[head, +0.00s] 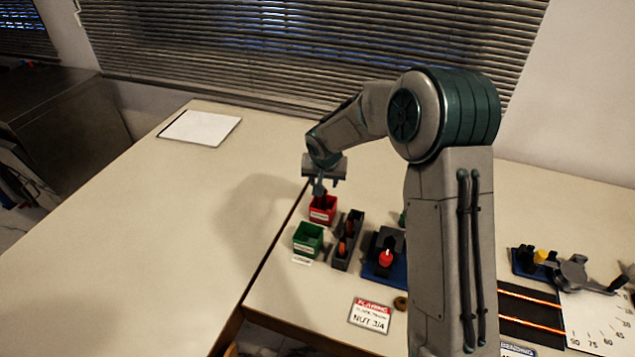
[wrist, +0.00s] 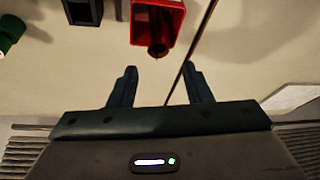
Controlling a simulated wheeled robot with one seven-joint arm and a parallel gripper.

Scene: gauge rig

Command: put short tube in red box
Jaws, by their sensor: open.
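The red box (head: 331,217) stands on the table below my gripper (head: 328,187). It also shows at the top of the wrist view (wrist: 170,8). A short brown tube (wrist: 158,47) stands in the red box, its round end showing by the near wall. The fingers of my gripper (wrist: 159,82) are apart with nothing between them. In the wrist view they are clear of the box and the tube. The base of the tube is hidden by the box walls.
A green box (head: 308,239) stands in front of the red box. A dark rack (head: 341,262) with copper-coloured pieces is to their right, then a blue-based fixture (head: 376,270) with a red part. A table seam runs left of the boxes. The left table is mostly clear.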

